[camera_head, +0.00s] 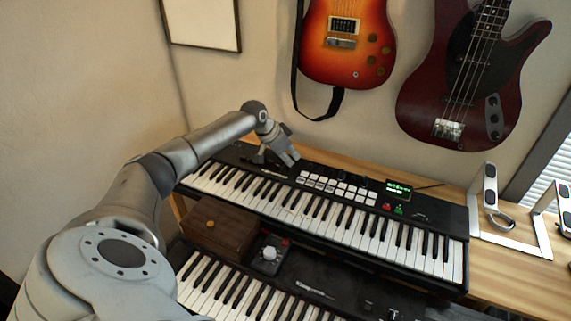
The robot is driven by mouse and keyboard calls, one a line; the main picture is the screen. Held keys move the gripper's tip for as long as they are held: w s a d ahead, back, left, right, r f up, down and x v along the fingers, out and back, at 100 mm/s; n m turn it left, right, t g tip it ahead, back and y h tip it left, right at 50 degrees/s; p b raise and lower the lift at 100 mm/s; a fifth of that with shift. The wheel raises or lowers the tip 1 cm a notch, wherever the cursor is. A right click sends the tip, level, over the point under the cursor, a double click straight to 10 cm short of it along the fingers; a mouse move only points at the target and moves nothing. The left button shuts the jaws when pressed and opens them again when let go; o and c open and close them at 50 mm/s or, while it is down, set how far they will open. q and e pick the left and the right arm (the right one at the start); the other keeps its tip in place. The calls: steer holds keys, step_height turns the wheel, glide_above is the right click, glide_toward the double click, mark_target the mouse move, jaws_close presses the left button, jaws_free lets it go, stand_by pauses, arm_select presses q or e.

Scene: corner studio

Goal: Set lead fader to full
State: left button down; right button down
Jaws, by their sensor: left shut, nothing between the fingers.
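My left arm reaches in from the left, and its gripper (291,160) is shut and empty, over the back left part of the upper keyboard (455,222). The fingertips point down and right, close to the panel just left of the white pads (335,186). I cannot tell whether they touch the panel. The lead fader cannot be made out; the panel's left controls are small and partly hidden by the gripper. A small lit green display (398,188) and a red button (386,206) are on the panel's right. My right gripper is not in view.
A lower keyboard (215,285) sits in front, with a wooden box (218,228) and a small device with a white knob (269,254) on it. Guitars (347,45) hang on the wall behind. A white stand (515,240) is on the wooden desk at right.

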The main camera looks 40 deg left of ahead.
arm_select(q)
steer(key=shift+w+a+b, duration=0.15)
steer(key=shift+w+b, duration=0.3)
steer(key=shift+w, duration=0.1)
steer(key=shift+w+a+b, duration=0.15)
steer(key=shift+w+b, duration=0.3)
steer(key=shift+w, duration=0.05)
stand_by(0.8)
steer(key=shift+r+p, duration=0.6)
steer(key=shift+p, duration=0.1)
steer(key=shift+r, duration=0.2)
step_height(320, 180, up, 7)
steer(key=p, duration=0.6)
steer(key=shift+f, duration=0.2)
